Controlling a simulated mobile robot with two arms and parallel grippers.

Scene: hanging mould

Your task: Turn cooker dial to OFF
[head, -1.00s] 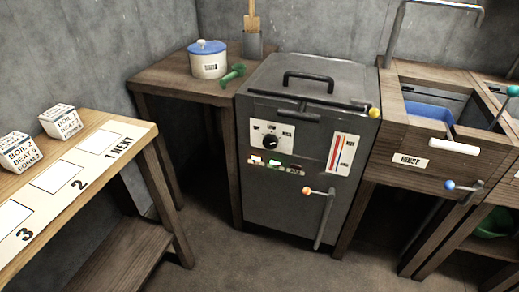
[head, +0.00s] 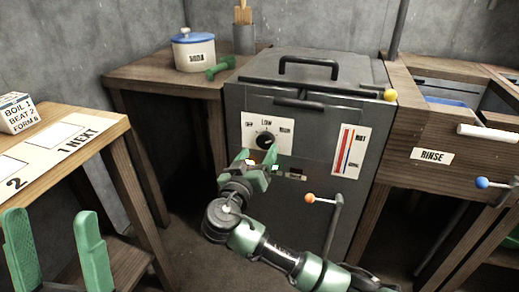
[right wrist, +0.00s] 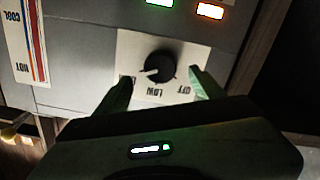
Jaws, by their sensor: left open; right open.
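The cooker (head: 320,110) is a dark grey box with a white dial plate on its front. Its black round dial (head: 265,139) has the label LOW above it, OFF at left and a third label at right. In the right wrist view the dial (right wrist: 160,66) appears upside down, its white mark pointing left, away from OFF and towards the partly hidden third label. My right gripper (head: 259,160) is open just below the dial; its fingertips show either side of the dial in the wrist view (right wrist: 162,78), with no visible contact. My left gripper (head: 53,232) is open and empty at lower left.
A lever with an orange knob (head: 310,198) stands out from the cooker's front, right of my right gripper. A bar with a yellow knob (head: 390,95) crosses above. A wooden table with a block (head: 17,113) is at left; the rinse sink (head: 436,156) is at right.

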